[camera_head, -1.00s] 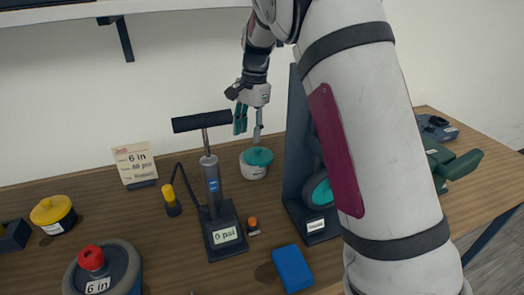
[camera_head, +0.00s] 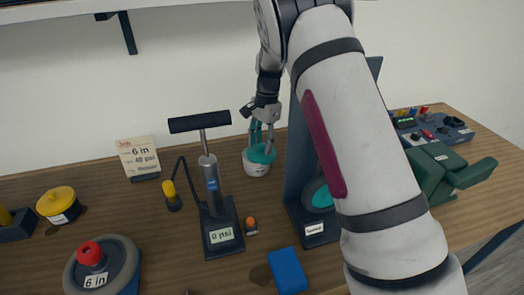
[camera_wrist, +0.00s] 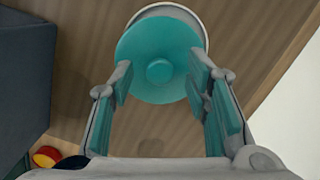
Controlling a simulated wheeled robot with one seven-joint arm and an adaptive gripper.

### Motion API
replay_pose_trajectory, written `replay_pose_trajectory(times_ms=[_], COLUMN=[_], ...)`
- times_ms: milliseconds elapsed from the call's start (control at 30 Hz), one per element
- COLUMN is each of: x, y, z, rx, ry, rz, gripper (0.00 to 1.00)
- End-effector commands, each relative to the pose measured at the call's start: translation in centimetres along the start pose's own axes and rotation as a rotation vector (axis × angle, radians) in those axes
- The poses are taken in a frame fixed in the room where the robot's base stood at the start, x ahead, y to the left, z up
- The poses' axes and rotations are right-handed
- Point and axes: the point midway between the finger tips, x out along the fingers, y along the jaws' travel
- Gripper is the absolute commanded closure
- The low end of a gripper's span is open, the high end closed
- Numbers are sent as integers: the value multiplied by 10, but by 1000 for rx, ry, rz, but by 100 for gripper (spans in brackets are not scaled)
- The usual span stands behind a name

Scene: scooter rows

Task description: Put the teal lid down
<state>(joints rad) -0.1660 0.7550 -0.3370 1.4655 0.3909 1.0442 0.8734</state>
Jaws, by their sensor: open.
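The teal lid (camera_head: 262,154), a disc with a round knob, sits on a small white pot (camera_head: 255,169) behind the pump. In the wrist view the teal lid (camera_wrist: 150,45) lies off-centre over the white pot (camera_wrist: 196,18), whose pale rim shows past the lid's far edge. I cannot tell if it is seated flat. My gripper (camera_head: 262,138) is down at the lid with its fingers apart. In the wrist view my gripper (camera_wrist: 160,78) has a teal-padded finger on each side of the knob, with visible gaps between.
A black-handled pump (camera_head: 213,185) stands left of the pot. A dark upright stand (camera_head: 300,165) is close on the right. A blue block (camera_head: 288,270) and an orange-topped piece (camera_head: 250,226) lie in front. A green device (camera_head: 445,172) is farther right.

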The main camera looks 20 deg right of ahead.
Motion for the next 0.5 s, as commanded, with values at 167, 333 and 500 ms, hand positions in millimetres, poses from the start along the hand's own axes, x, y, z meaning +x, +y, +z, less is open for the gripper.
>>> replay_pose_trajectory(times_ms=[167, 333, 500], x=[7, 7, 7], y=[0, 0, 0], z=[0, 0, 0], rx=[0, 0, 0], ry=[1, 1, 1], rz=[-1, -1, -1], gripper=[56, 61, 99])
